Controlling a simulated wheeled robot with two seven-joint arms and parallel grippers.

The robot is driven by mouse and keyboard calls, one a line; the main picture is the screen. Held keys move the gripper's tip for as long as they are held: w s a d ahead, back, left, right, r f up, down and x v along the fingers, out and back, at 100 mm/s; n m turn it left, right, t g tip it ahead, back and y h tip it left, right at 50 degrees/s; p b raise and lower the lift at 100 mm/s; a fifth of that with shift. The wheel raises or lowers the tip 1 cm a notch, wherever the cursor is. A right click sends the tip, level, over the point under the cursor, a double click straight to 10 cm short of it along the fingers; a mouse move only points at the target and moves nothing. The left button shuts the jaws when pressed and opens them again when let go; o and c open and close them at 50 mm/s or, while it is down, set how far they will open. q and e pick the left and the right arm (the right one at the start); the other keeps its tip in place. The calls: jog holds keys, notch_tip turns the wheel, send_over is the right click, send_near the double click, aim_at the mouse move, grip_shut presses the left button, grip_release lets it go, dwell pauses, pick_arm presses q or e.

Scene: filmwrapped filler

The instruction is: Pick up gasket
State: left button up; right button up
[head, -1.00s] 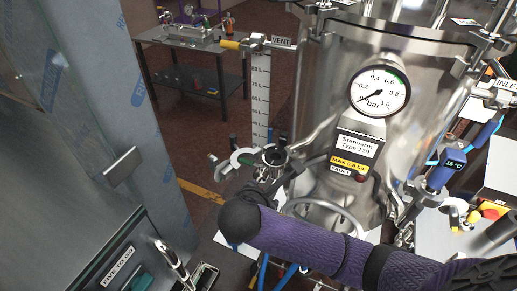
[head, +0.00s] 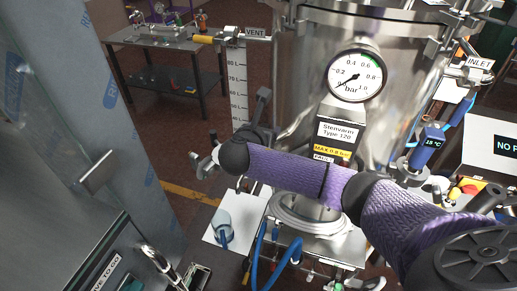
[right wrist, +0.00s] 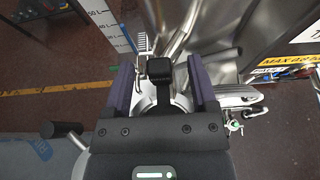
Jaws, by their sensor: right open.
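I cannot make out the gasket for certain. In the right wrist view, a pale curved edge (right wrist: 181,103) shows between the fingers, partly hidden by the gripper body; I cannot tell whether it is the gasket. My right gripper (right wrist: 162,76) is open, its two purple-grey fingers apart on either side of a black block on a stem. In the head view the right gripper (head: 262,98) shows small and dark beyond my wrist, in front of the steel vessel (head: 305,70). My right forearm covers the area below the gauge. My left gripper is not in view.
A metal clamp handle (right wrist: 238,95) lies right of the fingers. A volume scale (head: 238,85) stands left of the vessel. A pressure gauge (head: 356,76) is on its front. A white sheet with a bottle (head: 222,226) lies below. A steel cabinet (head: 45,160) stands left.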

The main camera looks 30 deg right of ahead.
grip_shut()
dwell(0.4)
